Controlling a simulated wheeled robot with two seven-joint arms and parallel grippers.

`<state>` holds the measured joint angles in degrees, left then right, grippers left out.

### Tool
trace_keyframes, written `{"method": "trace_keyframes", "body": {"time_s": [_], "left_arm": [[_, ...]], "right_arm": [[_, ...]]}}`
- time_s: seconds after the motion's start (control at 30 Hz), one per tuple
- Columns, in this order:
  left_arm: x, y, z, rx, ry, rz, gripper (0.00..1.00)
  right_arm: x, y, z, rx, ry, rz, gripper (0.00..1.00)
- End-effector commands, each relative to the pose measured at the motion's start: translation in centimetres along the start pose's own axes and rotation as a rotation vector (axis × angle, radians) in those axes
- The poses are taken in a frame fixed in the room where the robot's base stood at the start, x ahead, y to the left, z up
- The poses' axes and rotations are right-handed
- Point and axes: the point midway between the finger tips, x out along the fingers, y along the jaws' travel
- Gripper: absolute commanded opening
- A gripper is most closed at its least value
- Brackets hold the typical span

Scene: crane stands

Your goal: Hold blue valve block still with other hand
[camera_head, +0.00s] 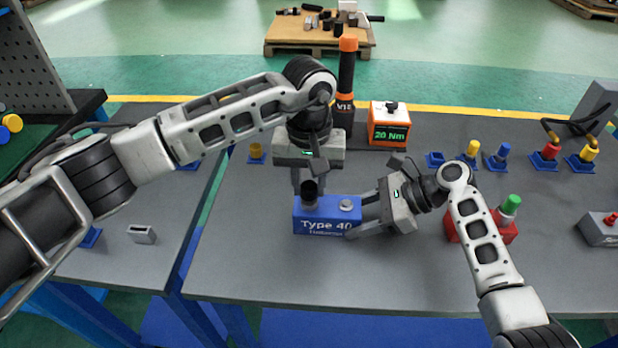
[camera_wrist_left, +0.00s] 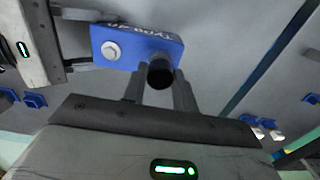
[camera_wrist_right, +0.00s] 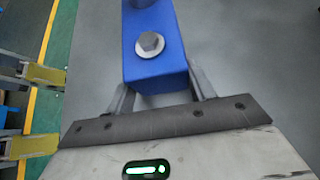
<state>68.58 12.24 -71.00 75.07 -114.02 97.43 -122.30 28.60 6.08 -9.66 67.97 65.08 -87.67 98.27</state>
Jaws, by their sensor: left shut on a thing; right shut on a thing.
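The blue valve block (camera_head: 322,222), lettered "Type 40", sits on the grey table in the middle of the head view. A black cylindrical fitting (camera_head: 310,196) stands upright at its left end and a silver bolt (camera_head: 346,205) at its right end. My left gripper (camera_head: 309,187) points down from above and is shut on the black fitting, also seen in the left wrist view (camera_wrist_left: 160,74). My right gripper (camera_head: 360,218) comes from the right and is shut on the block's right end, its fingers on both sides in the right wrist view (camera_wrist_right: 160,92).
A black tool with an orange cap (camera_head: 346,80) and an orange "20 Nm" box (camera_head: 389,126) stand behind. A red block with a green knob (camera_head: 500,228) is right of my right gripper. Several small coloured fittings in blue holders (camera_head: 497,157) stand at the back right. Table in front is clear.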

Motion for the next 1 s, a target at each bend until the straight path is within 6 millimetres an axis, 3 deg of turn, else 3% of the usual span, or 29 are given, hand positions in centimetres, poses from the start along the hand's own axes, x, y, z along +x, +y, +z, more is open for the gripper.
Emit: {"method": "trace_keyframes", "body": {"time_s": [0.43,0.73,1.0], "left_arm": [[0.75,-0.05,-0.03,0.016,0.001,-0.001,0.02],[0.73,-0.11,-0.07,0.408,0.001,-0.002,0.02],[0.76,-0.09,-0.06,0.452,0.001,0.0,0.02]], "right_arm": [[-0.08,-0.08,0.09,-0.001,-0.001,-0.002,0.23],[-0.08,-0.08,0.09,-0.001,-0.001,-0.002,0.23],[-0.08,-0.07,0.1,-0.001,-0.002,-0.002,0.23]]}}
